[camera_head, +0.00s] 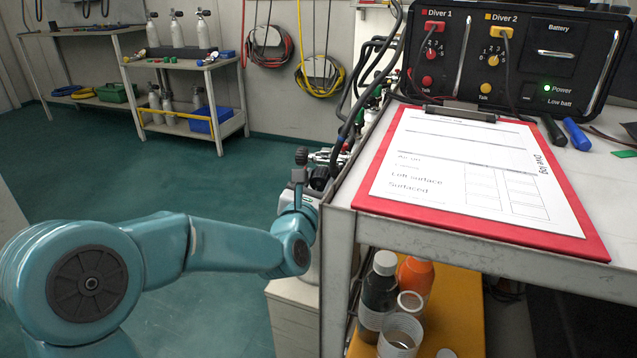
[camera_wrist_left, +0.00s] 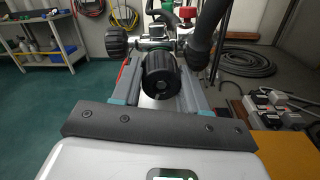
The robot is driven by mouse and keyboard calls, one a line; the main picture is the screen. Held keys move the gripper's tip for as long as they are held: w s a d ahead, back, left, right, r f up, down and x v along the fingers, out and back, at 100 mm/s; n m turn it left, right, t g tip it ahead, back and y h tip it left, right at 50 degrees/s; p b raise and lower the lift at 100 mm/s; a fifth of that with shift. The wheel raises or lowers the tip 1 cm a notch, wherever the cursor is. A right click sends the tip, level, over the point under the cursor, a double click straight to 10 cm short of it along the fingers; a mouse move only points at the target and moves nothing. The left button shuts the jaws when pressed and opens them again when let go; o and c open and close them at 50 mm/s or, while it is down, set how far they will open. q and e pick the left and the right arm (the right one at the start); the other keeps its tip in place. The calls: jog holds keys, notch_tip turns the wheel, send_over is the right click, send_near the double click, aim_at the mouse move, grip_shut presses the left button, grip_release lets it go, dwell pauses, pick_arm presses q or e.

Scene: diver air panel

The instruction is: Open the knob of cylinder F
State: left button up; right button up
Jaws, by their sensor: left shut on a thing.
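My left gripper (camera_head: 308,172) reaches up to the cylinder valve at the left end of the bench. In the left wrist view the fingers of my left gripper (camera_wrist_left: 160,72) lie on either side of a black ribbed knob (camera_wrist_left: 160,76) and are shut on it. A second black knob (camera_wrist_left: 115,42) sticks out at the left of the metal valve (camera_wrist_left: 158,33). The valve also shows small in the head view (camera_head: 322,157). No letter on the cylinder can be read, and its body is mostly hidden. My right gripper is not in view.
The bench (camera_head: 338,200) edge is just right of my left gripper, with a clipboard (camera_head: 480,232) on top. A thick black hose (camera_wrist_left: 206,32) passes close by the valve. Bottles (camera_head: 379,290) stand on a shelf below. The green floor at left is clear.

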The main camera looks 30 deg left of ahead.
pick_arm(q)
jog(key=shift+f+n, duration=0.1)
jog(key=shift+n, duration=2)
jog(key=o, duration=1.1)
jog(key=shift+c, duration=0.2)
jog(key=shift+s, duration=0.1)
jog(key=p+v, duration=0.1)
jog(key=v, duration=1)
jog(key=shift+s+d, duration=0.25)
jog(key=shift+s, duration=0.1)
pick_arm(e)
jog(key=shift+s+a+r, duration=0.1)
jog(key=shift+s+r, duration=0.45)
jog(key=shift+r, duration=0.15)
